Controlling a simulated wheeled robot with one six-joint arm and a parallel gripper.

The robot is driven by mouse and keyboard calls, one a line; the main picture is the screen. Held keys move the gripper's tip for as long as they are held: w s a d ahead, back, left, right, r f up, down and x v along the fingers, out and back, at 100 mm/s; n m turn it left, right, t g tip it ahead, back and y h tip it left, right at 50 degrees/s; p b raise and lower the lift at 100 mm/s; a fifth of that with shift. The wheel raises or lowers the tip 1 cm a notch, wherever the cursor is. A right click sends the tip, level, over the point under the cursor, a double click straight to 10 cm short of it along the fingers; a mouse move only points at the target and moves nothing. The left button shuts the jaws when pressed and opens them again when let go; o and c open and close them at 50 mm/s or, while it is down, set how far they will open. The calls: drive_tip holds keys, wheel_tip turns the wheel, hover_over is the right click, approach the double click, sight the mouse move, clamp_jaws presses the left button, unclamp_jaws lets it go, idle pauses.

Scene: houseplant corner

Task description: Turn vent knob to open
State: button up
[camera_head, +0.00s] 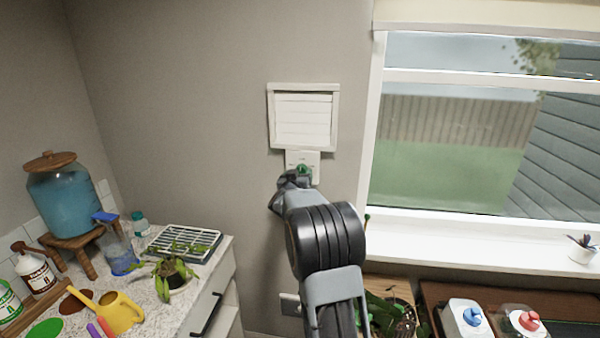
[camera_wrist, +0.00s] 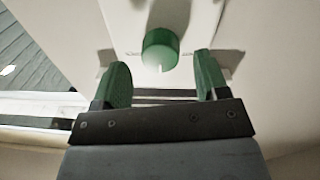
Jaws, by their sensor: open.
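The vent knob (camera_wrist: 160,50) is a green round knob on a white wall plate (camera_head: 316,165). In the wrist view a short pale mark shows at its lower edge. In the head view the knob (camera_head: 303,169) is a small green spot just above my gripper. The white vent (camera_head: 303,119) is right above the plate, and its slats look flat and closed. My gripper (camera_wrist: 161,62) is open, with one green-padded finger on each side of the knob. A gap shows between each finger and the knob. The plate's markings are too small to read.
A window (camera_head: 450,150) with a white sill (camera_head: 470,249) is right of the vent. A counter (camera_head: 188,290) at lower left holds a blue water dispenser (camera_head: 62,203), a rack (camera_head: 184,243), a potted plant (camera_head: 175,273) and a yellow watering can (camera_head: 119,311). The wall around the vent is clear.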

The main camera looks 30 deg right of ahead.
drive_tip(key=shift+w+d, duration=0.5)
drive_tip(key=shift+d, duration=0.05)
drive_tip(key=shift+c, duration=0.4)
drive_tip(key=c, duration=0.8)
drive_tip(key=shift+c, duration=0.2)
